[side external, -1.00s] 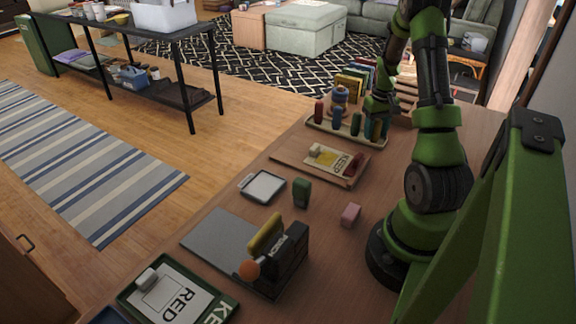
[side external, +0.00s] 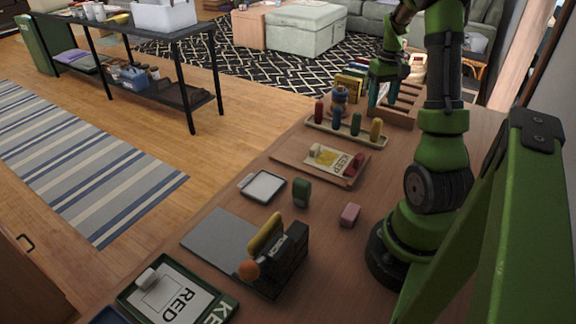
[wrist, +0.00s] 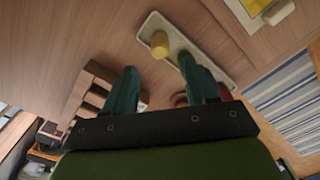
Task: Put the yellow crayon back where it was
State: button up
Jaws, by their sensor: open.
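The yellow crayon (side external: 376,129) stands upright at the right end of a pale tray (side external: 343,137). Red (side external: 319,112), blue (side external: 337,118) and green (side external: 356,124) crayons stand in a row beside it. My gripper (side external: 384,92) is up behind the tray's right end, open and apart from the yellow crayon. In the wrist view, the yellow crayon (wrist: 160,44) is on the tray (wrist: 153,22), beyond my two teal fingers (wrist: 158,63), with nothing visible between them. The fingers and gripper body hide part of the tray and the other crayons there.
A wooden slotted rack (side external: 400,108) stands right behind the tray, close to my gripper. A board with a card (side external: 335,160) lies in front of the tray. A green block (side external: 302,192) and pink block (side external: 350,214) sit nearer, with bare table around them.

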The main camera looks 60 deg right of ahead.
jog(key=shift+r, duration=0.5)
jog(key=w+a+r+n+t, duration=0.15)
jog(key=w+a+r, duration=0.25)
jog(key=a, duration=0.5)
jog(key=w+a+r+t, duration=0.2)
jog(key=w+a+r, duration=0.25)
jog(key=a, duration=0.45)
jog(key=s+a+r+n+t+y, duration=0.1)
jog(key=s+a+t, duration=0.1)
jog(key=a, duration=0.9)
jog(key=s+a+r+n+t+y, duration=0.1)
jog(key=s+a, duration=0.2)
jog(key=a, duration=0.7)
jog(key=shift+a+t, duration=0.35)
